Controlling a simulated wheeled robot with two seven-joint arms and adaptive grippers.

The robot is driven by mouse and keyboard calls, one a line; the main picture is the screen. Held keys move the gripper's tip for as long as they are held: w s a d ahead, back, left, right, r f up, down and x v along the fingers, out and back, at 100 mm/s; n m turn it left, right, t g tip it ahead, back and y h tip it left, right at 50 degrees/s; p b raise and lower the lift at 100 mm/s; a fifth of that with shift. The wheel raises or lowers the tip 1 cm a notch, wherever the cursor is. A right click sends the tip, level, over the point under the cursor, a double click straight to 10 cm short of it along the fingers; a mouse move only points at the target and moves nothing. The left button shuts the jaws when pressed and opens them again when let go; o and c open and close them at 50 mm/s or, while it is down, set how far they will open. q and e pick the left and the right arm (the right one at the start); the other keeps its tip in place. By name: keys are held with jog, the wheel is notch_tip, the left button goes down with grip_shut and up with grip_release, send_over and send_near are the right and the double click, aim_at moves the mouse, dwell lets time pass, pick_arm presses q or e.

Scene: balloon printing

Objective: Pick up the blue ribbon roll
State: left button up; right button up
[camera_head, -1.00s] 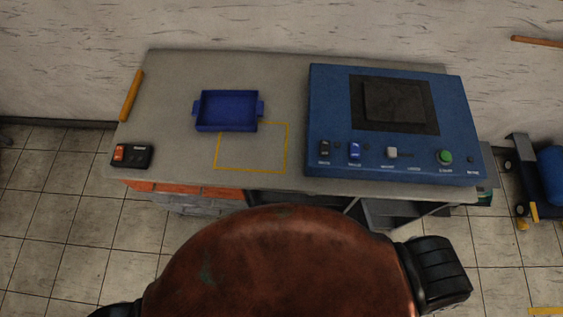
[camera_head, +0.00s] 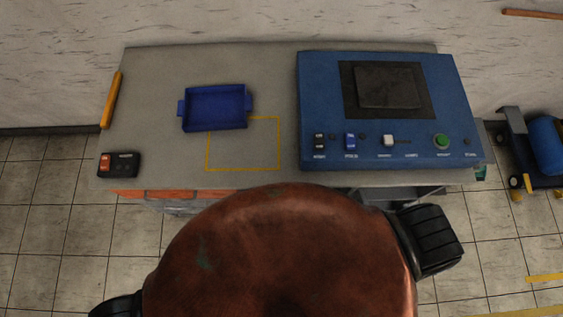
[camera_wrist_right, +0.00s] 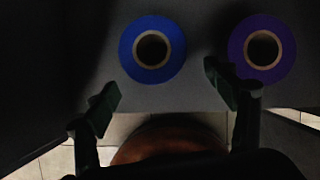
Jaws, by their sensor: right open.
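The blue ribbon roll (camera_wrist_right: 152,50) lies flat on a dark grey surface in the right wrist view, with its tan core facing the camera. My right gripper (camera_wrist_right: 165,92) is open. Its two fingers are spread below the roll in the picture, the left finger near the roll's lower left and the right finger to its lower right. Nothing is between the fingers. The roll does not show in the head view. My left gripper is in neither view.
A purple ribbon roll (camera_wrist_right: 262,48) lies to the right, close to the right finger. Dark walls enclose the surface. In the head view, the grey worktop (camera_head: 150,75) holds a blue tray (camera_head: 247,125), a blue control panel (camera_head: 320,90) and a small black switch box (camera_head: 125,166).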

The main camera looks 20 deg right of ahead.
jog(key=w, duration=0.2)
jog(key=w+b, duration=0.1)
jog(key=w, duration=0.1)
jog(key=shift+f, duration=0.25)
jog(key=shift+d+f, duration=0.15)
jog(key=shift+f, duration=0.2)
jog(key=shift+w, duration=0.1)
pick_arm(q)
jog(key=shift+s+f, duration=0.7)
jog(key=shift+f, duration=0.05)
pick_arm(e)
jog(key=c, duration=1.3)
